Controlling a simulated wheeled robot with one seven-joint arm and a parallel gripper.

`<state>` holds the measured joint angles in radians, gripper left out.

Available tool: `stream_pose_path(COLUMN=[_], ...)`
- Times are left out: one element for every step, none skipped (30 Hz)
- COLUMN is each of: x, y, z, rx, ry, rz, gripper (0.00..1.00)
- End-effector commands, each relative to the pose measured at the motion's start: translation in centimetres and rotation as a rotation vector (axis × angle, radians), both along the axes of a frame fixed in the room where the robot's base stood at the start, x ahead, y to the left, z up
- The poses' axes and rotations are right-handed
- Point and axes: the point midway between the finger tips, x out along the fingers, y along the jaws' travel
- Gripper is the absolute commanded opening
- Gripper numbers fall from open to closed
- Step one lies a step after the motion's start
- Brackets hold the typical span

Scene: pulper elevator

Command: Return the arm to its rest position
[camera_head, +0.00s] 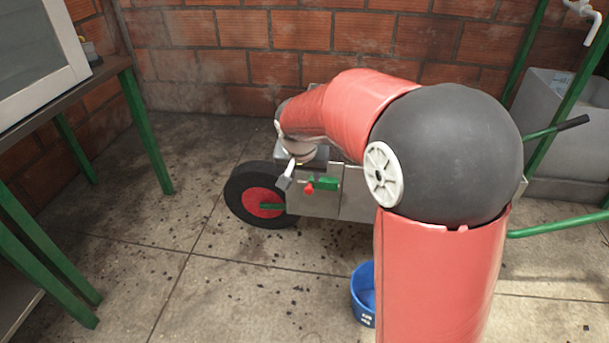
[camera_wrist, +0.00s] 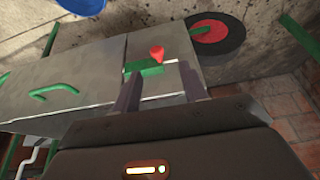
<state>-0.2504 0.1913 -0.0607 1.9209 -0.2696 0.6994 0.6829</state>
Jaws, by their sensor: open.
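My red and black arm (camera_head: 440,260) is stretched out and bent over the scene in the head view. My gripper (camera_head: 292,175) is at its far end, in front of a grey metal wheelbarrow (camera_head: 355,193). In the wrist view my gripper (camera_wrist: 162,85) shows two fingers apart with nothing clearly held. A green part with a red tip (camera_head: 322,184) shows beside the fingers, against the wheelbarrow's side. The green part (camera_wrist: 145,68) appears between the fingertips in the wrist view; I cannot tell whether they touch it.
A black wheel with a red hub (camera_head: 262,196) stands left of the barrow. A blue bucket (camera_head: 363,292) sits on the floor, partly behind my arm. A green-legged table (camera_head: 60,110) is at left. A brick wall (camera_head: 290,40) closes the back. Floor at front left is open.

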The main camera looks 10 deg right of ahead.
Motion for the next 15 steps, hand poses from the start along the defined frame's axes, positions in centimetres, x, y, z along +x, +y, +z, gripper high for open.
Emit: stream_pose_path(x=[0.0, 0.0, 0.0, 0.0, 0.0, 0.0, 0.0, 0.0, -0.2, -0.4, -0.8, -1.4, -2.1, -2.9, -4.3], y=[0.0, 0.0, 0.0, 0.0, 0.0, 0.0, 0.0, 0.0, -0.1, -0.2, -0.4, -0.7, -1.0, -1.4, -2.0], z=[0.0, 0.0, 0.0, 0.0, 0.0, 0.0, 0.0, 0.0, 0.2, 0.4, 0.7, 1.3, 1.9, 2.5, 3.4], rx=[0.0, 0.0, 0.0, 0.0, 0.0, 0.0, 0.0, 0.0, 0.0, 0.002, 0.002, 0.003, 0.005, 0.007, 0.009], ry=[0.0, 0.0, 0.0, 0.0, 0.0, 0.0, 0.0, -0.001, -0.001, -0.003, -0.004, -0.006, -0.01, -0.013, -0.016], rz=[0.0, 0.0, 0.0, 0.0, 0.0, 0.0, 0.0, 0.0, 0.001, 0.002, 0.005, 0.011, 0.016, 0.024, 0.035], gripper=[0.43, 0.43, 0.43, 0.43, 0.43, 0.43, 0.43, 0.43, 0.43, 0.43, 0.43, 0.43, 0.43, 0.43, 0.43])
